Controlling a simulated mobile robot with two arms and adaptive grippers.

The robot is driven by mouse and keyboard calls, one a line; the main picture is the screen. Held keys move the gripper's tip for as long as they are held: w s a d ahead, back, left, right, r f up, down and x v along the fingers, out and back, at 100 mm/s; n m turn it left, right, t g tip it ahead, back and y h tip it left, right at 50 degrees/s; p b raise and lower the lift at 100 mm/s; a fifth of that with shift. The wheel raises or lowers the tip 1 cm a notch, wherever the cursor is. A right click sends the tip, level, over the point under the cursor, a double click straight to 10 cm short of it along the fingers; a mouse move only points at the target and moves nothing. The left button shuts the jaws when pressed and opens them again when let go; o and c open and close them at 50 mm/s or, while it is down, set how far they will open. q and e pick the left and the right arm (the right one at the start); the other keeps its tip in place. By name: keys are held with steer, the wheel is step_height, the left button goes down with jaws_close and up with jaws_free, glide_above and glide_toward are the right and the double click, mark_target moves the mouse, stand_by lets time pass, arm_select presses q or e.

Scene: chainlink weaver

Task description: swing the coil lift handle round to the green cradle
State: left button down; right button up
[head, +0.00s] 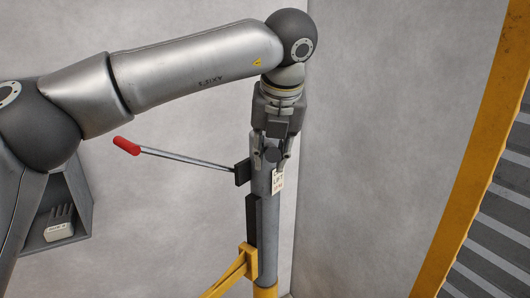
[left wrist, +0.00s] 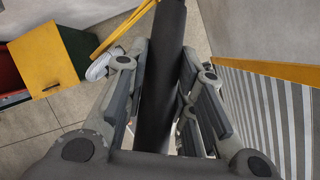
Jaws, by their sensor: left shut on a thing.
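My left gripper (head: 272,150) points down near the top of a grey post (head: 264,215). It is shut on a dark round bar, which looks like the coil lift handle (head: 272,155); its dark end shows between the fingers. In the left wrist view the same dark handle (left wrist: 164,70) runs between the two fingers (left wrist: 160,105). A small white tag (head: 277,182) hangs just below; its print is too small to read. The green cradle cannot be made out in either view. My right gripper is not in view.
A thin lever with a red grip (head: 127,146) sticks out left from a dark block on the post. A yellow bracket (head: 248,262) is lower down. A yellow-framed grey striped panel (head: 455,170) stands right. A grey shelf box (head: 75,205) is on the left.

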arm_select(q)
steer(key=shift+r, duration=0.15)
steer(key=c, duration=1.2)
jaws_free()
steer(key=v, duration=1.2)
